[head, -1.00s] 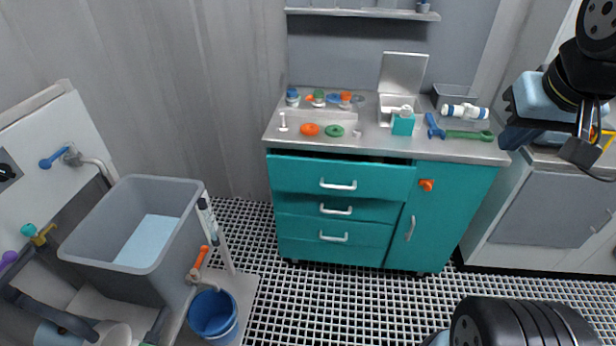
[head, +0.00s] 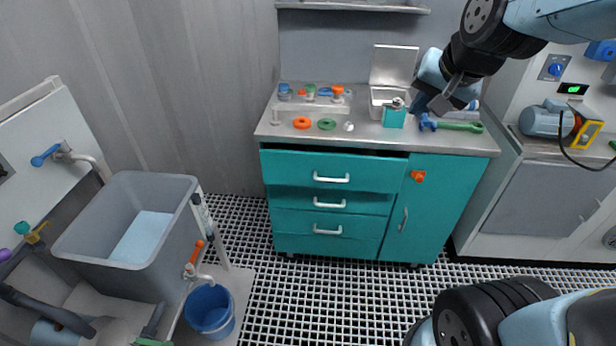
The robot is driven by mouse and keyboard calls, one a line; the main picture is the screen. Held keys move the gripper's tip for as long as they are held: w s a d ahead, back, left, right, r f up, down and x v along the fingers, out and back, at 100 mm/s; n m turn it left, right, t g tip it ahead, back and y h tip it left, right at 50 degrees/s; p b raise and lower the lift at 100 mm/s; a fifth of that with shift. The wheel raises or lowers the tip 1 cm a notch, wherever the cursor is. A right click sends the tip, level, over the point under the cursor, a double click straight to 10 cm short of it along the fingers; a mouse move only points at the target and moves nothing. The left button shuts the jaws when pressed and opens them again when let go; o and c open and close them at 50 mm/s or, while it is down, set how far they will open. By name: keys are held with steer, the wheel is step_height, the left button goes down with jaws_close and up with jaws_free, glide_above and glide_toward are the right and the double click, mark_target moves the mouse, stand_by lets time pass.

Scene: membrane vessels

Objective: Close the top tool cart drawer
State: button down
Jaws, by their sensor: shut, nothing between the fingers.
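The teal tool cart (head: 455,185) stands against the back wall. Its top drawer (head: 290,170) is pulled out a little, with a dark gap showing above its front. The drawer's white handle (head: 331,177) faces me. The drawers below it look shut. My gripper (head: 425,104) hangs over the right part of the cart top, above and to the right of the drawer and apart from it. It is shut and empty, and its tips are partly hard to make out against the things behind.
The cart top holds a teal box (head: 394,117), a green wrench (head: 460,127), an orange ring (head: 302,123) and small fittings. An orange knob (head: 418,176) sticks out of the cart door. A grey tank (head: 128,225) and blue bucket (head: 209,309) stand left. The grated floor before the cart is clear.

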steer(key=w+a+f+m+t, duration=0.1)
steer(key=w+a+f+m, duration=0.4)
steer(key=w+a+f, duration=0.4)
steer(key=w+a+f+m+t, duration=0.1)
steer(key=w+a+f+m, duration=0.55)
steer(key=f, duration=0.55)
steer(key=m+t+h, duration=0.3)
steer(key=m+t, duration=0.1)
steer(key=t, duration=0.6)
glide_toward(307, 172)
steer(key=w, duration=0.7)
steer(key=shift+d+r, duration=0.15)
steer(key=shift+d, duration=0.15)
steer(key=shift+s, duration=0.1)
steer(key=shift+a, duration=0.1)
